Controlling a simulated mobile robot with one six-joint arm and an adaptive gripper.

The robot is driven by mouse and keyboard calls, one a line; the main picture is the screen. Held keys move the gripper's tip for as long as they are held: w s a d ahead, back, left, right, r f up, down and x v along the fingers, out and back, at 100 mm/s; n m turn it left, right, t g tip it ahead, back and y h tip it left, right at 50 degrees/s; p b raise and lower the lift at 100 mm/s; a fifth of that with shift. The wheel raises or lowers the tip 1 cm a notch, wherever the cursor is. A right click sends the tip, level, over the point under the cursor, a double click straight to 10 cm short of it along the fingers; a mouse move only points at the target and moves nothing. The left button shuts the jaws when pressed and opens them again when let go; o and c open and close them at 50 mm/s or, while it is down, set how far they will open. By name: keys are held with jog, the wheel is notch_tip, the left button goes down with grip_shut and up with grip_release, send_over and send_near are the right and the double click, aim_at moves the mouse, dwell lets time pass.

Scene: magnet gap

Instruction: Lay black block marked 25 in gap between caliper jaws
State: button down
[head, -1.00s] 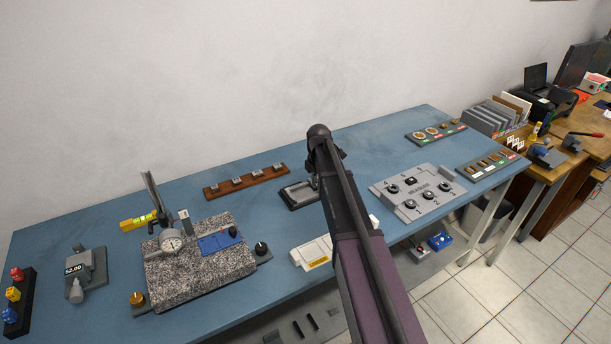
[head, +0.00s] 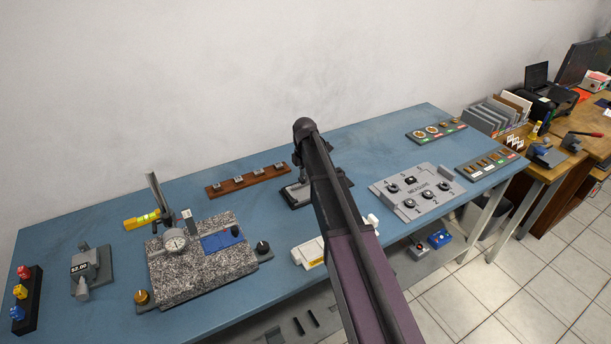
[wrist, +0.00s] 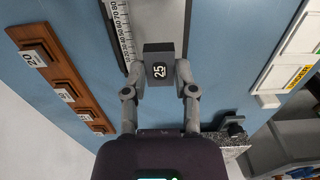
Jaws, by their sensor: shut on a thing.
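The dark block marked 25 (wrist: 159,50) is between the two fingers of my gripper (wrist: 161,76) in the wrist view, its number facing the camera. My gripper is shut on it. The caliper, with its numbered scale (wrist: 121,28), lies just beyond the block, which overlaps it in this view. In the head view the caliper (head: 294,197) lies on the blue bench, partly hidden by my arm. The jaw gap cannot be made out, nor can the height of the block above the caliper.
A wooden rack (head: 231,185) with several small blocks lies left of the caliper; it also shows in the wrist view (wrist: 42,37). A granite plate (head: 175,278) with a dial gauge stands front left. A white box (head: 309,253) lies in front. A grey measuring panel (head: 390,200) is right.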

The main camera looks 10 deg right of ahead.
aim_at(305, 193)
jog(key=shift+f, duration=0.1)
jog(key=shift+f+b, duration=2.65)
jog(key=shift+b, duration=0.1)
jog(key=shift+f, duration=0.25)
jog(key=shift+c, duration=1.7)
grip_release()
jog(key=c, duration=0.5)
jog(key=shift+r, duration=0.2)
jog(key=shift+r+p, duration=2.1)
